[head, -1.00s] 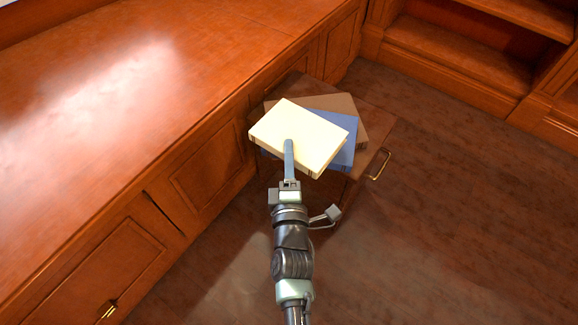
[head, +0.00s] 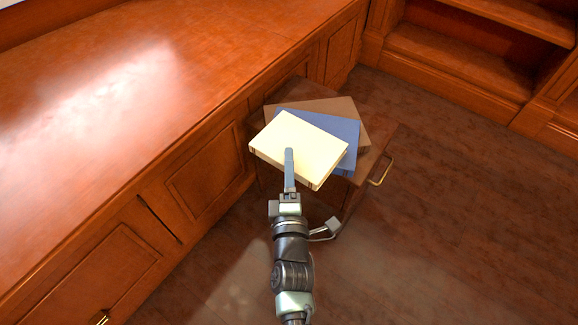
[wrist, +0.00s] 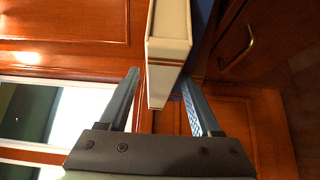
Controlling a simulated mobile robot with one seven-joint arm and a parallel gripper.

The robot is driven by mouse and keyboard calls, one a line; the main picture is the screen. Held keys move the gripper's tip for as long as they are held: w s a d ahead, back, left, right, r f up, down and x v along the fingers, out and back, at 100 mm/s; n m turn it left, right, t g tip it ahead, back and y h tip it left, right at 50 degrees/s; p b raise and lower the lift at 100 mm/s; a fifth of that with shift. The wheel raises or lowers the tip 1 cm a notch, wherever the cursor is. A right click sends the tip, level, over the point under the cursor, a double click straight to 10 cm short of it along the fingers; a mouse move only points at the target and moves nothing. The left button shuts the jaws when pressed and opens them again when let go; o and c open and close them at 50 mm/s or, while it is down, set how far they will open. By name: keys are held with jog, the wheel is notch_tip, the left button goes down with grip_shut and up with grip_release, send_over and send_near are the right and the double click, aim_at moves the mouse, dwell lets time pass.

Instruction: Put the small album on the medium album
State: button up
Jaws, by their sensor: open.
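The small cream album (head: 303,143) lies flat on the medium blue album (head: 342,132) in the head view, turned a little and offset toward the lower left. The blue album lies on a larger brown album (head: 350,112). My gripper (head: 289,152) is at the cream album's near edge, one finger showing over its top. In the wrist view my gripper (wrist: 160,77) is open, with the end of the cream album (wrist: 168,50) between its fingers. A gap shows at the left finger; the right finger is close to the album. The blue album (wrist: 204,15) shows beside it.
The albums lie on a small dark wooden cabinet (head: 380,125) with a brass handle (head: 381,169). A long wooden counter (head: 120,95) runs along the left. A bookshelf (head: 465,60) stands at the upper right. The floor (head: 450,210) at right is clear.

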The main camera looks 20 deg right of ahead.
jog(key=shift+r, duration=0.25)
jog(key=p+v, duration=0.4)
jog(key=v, duration=0.8)
jog(key=w+a+r+m+t+y, duration=0.15)
jog(key=w+r, duration=0.25)
jog(key=r, duration=0.7)
jog(key=w+a+r+m+t+y, duration=0.15)
jog(key=w+r, duration=0.25)
jog(key=r, duration=0.7)
jog(key=w+a+r+m+t, duration=0.1)
jog(key=w+r+m+t, duration=0.3)
jog(key=r, duration=0.6)
jog(key=s+a+r+m+t, duration=0.1)
jog(key=s+r, duration=0.3)
jog(key=r, duration=0.6)
jog(key=s+a+r+m+t+y, duration=0.1)
jog(key=s+r+m, duration=0.3)
jog(key=r, duration=0.6)
jog(key=s+a+r+m+t, duration=0.1)
jog(key=s+a+r+m, duration=0.1)
jog(key=r, duration=0.8)
jog(key=s+m, duration=0.1)
jog(key=s, duration=0.1)
jog(key=shift+s+a+y, duration=0.15)
jog(key=shift+s+y, duration=0.15)
jog(key=shift+s, duration=0.05)
jog(key=shift+r+p, duration=0.1)
jog(key=shift+p, duration=0.2)
